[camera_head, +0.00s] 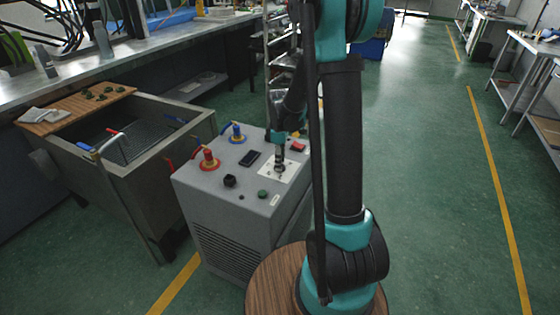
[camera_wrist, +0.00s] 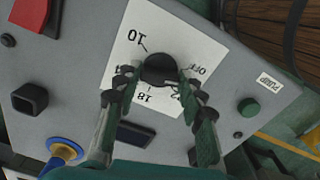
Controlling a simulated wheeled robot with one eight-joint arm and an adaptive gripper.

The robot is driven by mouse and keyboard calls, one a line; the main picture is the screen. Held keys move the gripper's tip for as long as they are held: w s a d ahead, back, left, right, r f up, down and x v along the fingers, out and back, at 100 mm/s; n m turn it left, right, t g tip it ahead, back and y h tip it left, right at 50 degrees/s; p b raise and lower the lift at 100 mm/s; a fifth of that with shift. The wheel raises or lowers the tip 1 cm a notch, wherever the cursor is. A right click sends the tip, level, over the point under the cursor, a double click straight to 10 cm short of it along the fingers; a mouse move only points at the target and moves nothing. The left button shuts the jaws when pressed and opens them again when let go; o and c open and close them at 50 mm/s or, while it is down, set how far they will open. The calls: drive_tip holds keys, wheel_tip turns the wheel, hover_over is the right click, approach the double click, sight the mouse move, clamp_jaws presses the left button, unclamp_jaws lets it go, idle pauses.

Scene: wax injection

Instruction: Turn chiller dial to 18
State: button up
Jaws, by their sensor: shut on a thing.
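The chiller (camera_head: 225,205) is a grey cabinet below and ahead of me, left of my arm. Its dial (camera_wrist: 160,69) is a round black knob on a white scale plate (camera_wrist: 130,42), which also shows in the head view (camera_head: 264,172). In the head view my gripper (camera_head: 279,165) covers most of the dial. I cannot tell which mark the dial points to.
On the chiller top are a green button (camera_wrist: 248,108) beside a PUMP label, a red switch (camera_head: 297,147), a dark display (camera_head: 250,158), a black knob (camera_head: 230,181), and red (camera_head: 209,160) and blue (camera_head: 237,134) hose fittings. A metal tank (camera_head: 90,170) stands left. Floor on the right is clear.

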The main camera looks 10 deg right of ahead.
drive_tip(key=m, duration=0.5)
drive_tip(key=shift+m, duration=0.3)
drive_tip(key=m, duration=1)
drive_tip(key=shift+a+m, duration=0.1)
drive_tip(key=shift+m, duration=2.5)
drive_tip(key=o, duration=1.2)
drive_tip(key=shift+c, duration=0.2)
wheel_tip(320, 180, up, 12)
